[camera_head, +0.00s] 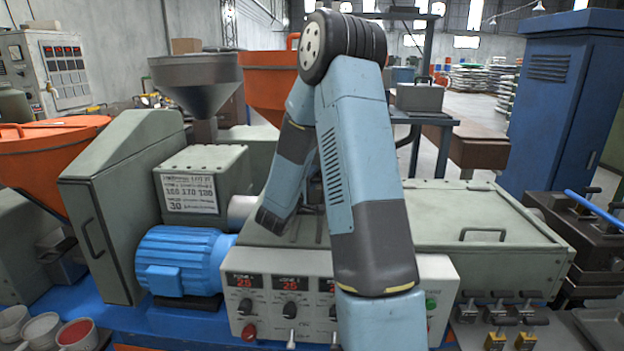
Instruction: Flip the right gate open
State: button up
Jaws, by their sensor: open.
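A flat grey-green panel (455,206) with a wire handle (482,232) lies shut on top of the long machine, right of my arm. It looks like the right gate, but no label confirms this. A second flat panel lies to its left, mostly behind my arm. My blue and dark arm rises from the bottom middle, bends at the top, and comes down left of centre. Its dark lower end is over the machine top, left of the right panel. I cannot make out my gripper's fingers there.
A control box (280,290) with red displays and knobs fronts the machine. A blue motor (180,262) and a grey hopper (196,80) stand left. Small yellow-tagged valves (500,318) sit at lower right. A tall blue cabinet (565,100) stands behind right. Air above the right panel is clear.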

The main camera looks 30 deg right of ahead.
jog(key=shift+w+d, duration=0.1)
jog(key=shift+r, duration=0.1)
grip_shut()
dwell(0.3)
